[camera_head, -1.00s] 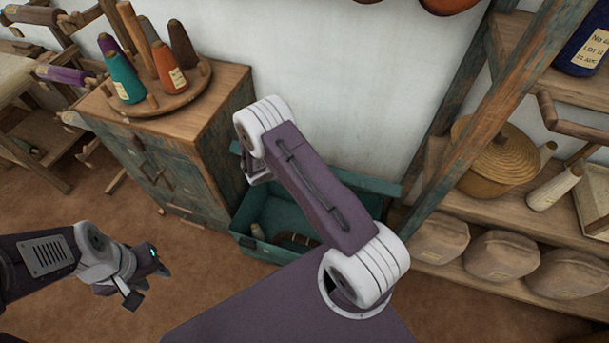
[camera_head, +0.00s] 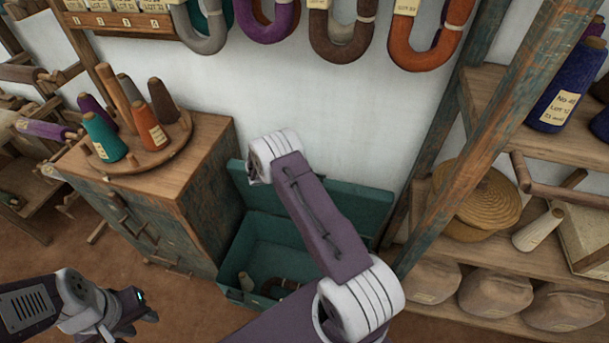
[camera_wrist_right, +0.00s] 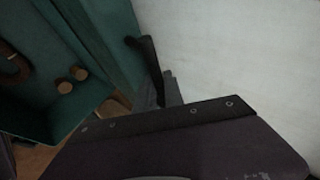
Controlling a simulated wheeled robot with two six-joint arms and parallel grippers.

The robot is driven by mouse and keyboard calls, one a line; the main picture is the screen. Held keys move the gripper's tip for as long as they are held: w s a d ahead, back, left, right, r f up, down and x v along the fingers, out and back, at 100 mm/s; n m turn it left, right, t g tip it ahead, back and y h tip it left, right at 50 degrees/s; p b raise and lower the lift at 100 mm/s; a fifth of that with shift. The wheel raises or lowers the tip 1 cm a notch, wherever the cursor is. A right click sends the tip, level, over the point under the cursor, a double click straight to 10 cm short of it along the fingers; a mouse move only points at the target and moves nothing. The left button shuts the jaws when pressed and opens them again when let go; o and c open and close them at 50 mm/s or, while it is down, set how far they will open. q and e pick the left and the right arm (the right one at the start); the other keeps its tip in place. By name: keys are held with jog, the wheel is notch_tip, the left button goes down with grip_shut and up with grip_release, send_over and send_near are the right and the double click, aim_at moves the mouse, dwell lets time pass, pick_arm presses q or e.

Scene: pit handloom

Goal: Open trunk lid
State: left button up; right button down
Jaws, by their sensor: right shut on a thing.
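The teal trunk (camera_head: 238,298) stands on the floor beside the cabinet. Its lid (camera_head: 362,212) is up and stands roughly upright at the back, near the wall. My right arm crosses in front of the trunk and hides part of the lid. In the right wrist view, my right gripper (camera_wrist_right: 160,78) is shut on the edge of the lid (camera_wrist_right: 112,40), with the trunk's inside at left. A brown curved thing and small wooden-topped items lie inside. My left gripper (camera_head: 146,308) hangs at lower left, away from the trunk; its jaw opening is unclear.
A wooden cabinet (camera_head: 190,205) with yarn cones stands left of the trunk. A shelf rack (camera_head: 475,160) with a lidded basket (camera_head: 475,205) and several sacks stands at right. Yarn skeins (camera_head: 345,35) hang on the wall above. Bare floor shows at lower left.

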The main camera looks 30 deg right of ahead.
jog(key=c, duration=1.7)
grip_release()
jog(key=shift+a, duration=0.1)
